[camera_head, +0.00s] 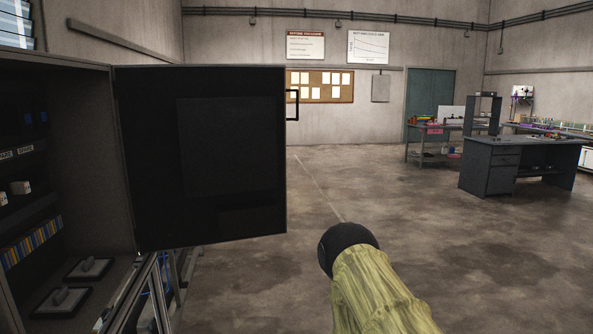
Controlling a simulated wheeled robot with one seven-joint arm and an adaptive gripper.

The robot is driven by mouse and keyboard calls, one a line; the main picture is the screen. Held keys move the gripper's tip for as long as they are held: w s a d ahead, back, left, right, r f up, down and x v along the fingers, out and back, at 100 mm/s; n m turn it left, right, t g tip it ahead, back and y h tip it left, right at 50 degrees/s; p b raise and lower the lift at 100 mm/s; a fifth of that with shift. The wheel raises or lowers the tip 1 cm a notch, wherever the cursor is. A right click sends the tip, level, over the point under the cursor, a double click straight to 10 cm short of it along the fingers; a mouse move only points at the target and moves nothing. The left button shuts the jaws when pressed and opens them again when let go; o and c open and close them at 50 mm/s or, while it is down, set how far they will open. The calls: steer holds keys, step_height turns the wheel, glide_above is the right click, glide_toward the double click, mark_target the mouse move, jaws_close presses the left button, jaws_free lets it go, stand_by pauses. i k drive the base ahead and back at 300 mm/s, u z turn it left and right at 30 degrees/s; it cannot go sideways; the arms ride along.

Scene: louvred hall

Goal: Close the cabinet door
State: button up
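The cabinet door (147,160) is a dark panel swung wide open, hinged near the cabinet's front edge at left. Its black handle (292,105) sticks out at the door's free right edge. The grey cabinet (90,150) fills the left side, with its inside exposed. My arm, in a yellowish sleeve with a black rounded joint, rises from the bottom to the right of the door, apart from it in the picture. My gripper is not visible in this view.
Inside the cabinet are shelves with small boxes (20,187), a row of coloured files (30,243) and flat dark items (88,268). A grey desk (490,170) and a workbench (425,137) stand far off at right. Bare concrete floor (400,200) lies between.

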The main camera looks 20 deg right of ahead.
mark_target(203, 146)
steer(key=z, duration=0.7)
steer(key=i, duration=5.6)
steer(key=u, duration=4.55)
steer(key=i, duration=0.5)
